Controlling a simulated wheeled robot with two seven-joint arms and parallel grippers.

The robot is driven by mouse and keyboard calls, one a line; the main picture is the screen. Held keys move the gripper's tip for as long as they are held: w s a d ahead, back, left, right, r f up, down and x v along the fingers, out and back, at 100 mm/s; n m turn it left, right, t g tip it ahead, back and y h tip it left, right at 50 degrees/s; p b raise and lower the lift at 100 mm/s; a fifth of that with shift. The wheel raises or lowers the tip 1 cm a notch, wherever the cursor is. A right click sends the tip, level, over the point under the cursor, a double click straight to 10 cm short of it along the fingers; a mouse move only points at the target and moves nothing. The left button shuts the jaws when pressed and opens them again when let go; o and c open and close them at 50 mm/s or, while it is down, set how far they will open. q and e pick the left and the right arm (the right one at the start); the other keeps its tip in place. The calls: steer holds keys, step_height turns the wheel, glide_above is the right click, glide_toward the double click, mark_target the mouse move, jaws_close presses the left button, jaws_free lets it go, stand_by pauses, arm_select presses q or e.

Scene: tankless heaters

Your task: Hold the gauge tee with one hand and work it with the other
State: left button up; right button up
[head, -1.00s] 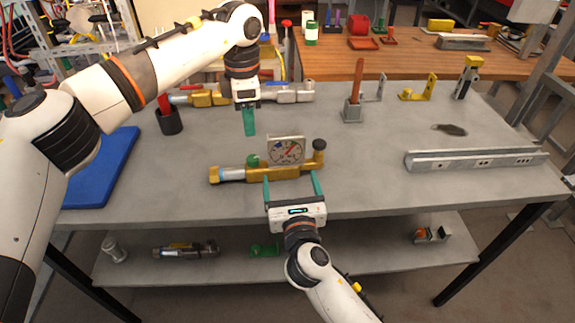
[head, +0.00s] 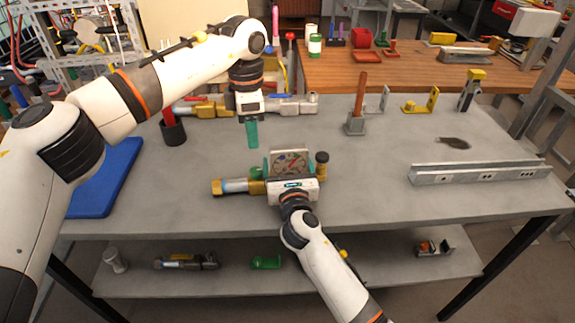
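Behind are a brass-and-silver pipe assembly (head: 292,105), a dark cup (head: 173,132) and a stand with an orange-brown handle (head: 355,122). A blue mat (head: 105,182) lies left, a metal rail (head: 480,173) right. The bench between tee and rail is clear.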

mark_target(256, 170)
steer(key=c, duration=1.2)
arm_select(q)
steer(key=shift+o, duration=1.3)
steer(key=shift+r+m, duration=0.8)
steer(key=shift+m, duration=0.1)
step_height(256, 170, down, 12)
steer(key=shift+r, duration=0.1)
steer(key=shift+c, duration=0.5)
steer(key=c, duration=0.9)
